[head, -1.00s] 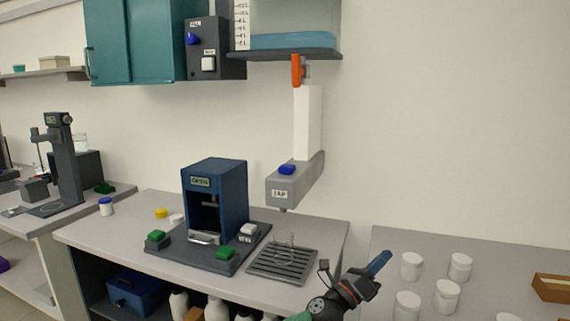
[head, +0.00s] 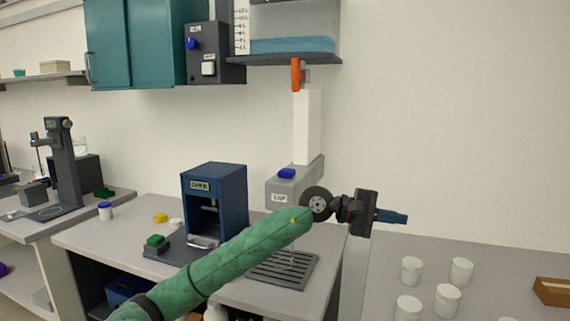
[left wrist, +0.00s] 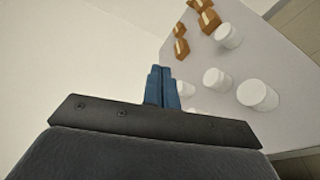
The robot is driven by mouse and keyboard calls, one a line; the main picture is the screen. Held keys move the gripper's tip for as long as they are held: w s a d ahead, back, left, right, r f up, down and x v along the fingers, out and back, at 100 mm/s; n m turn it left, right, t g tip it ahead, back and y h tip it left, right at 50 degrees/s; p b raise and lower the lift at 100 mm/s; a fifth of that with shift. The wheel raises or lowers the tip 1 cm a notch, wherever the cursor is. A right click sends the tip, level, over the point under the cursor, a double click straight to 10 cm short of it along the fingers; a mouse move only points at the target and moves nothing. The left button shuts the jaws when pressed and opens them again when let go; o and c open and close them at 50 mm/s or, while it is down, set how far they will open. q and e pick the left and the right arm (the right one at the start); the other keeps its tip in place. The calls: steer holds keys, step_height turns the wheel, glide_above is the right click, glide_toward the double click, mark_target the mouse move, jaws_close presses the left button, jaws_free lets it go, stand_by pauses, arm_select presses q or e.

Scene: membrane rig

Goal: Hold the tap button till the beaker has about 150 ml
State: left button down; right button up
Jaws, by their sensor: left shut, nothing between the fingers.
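The grey tap (head: 290,190) hangs from a white column on the wall, with a blue button (head: 286,174) on its top. The beaker (head: 292,258) on the slatted drip tray (head: 284,271) is faint and mostly hidden behind my green left arm, so its level cannot be read. My left gripper (head: 404,217) is shut and empty, to the right of the tap and lower than the button, its blue fingers pointing right, away from it. In the left wrist view the shut blue fingers (left wrist: 162,88) touch nothing. My right gripper is not in view.
A blue device (head: 214,205) stands left of the tray. Several white jars (head: 447,298) and a brown box (head: 553,291) are on the right bench. A tank (head: 292,45) with blue liquid sits on a shelf above the tap. An orange lever (head: 296,74) hangs under it.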

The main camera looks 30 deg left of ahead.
mark_target(285, 171)
arm_select(q)
steer(key=a+r+m+y, duration=0.2)
steer(key=a+r+y, duration=0.3)
steer(key=a, duration=0.6)
steer(key=a+r+m+t+y, duration=0.1)
steer(key=a+r+y, duration=0.5)
steer(key=a, duration=0.6)
steer(key=a+r+m+y, duration=0.2)
steer(key=a+r+y, duration=0.3)
steer(key=a, duration=0.6)
step_height(285, 171, up, 2)
steer(key=shift+w+a+r+m+t+y, duration=0.1)
steer(key=shift+w+a+m+t+y, duration=0.1)
steer(key=shift+a+m+t+y, duration=0.15)
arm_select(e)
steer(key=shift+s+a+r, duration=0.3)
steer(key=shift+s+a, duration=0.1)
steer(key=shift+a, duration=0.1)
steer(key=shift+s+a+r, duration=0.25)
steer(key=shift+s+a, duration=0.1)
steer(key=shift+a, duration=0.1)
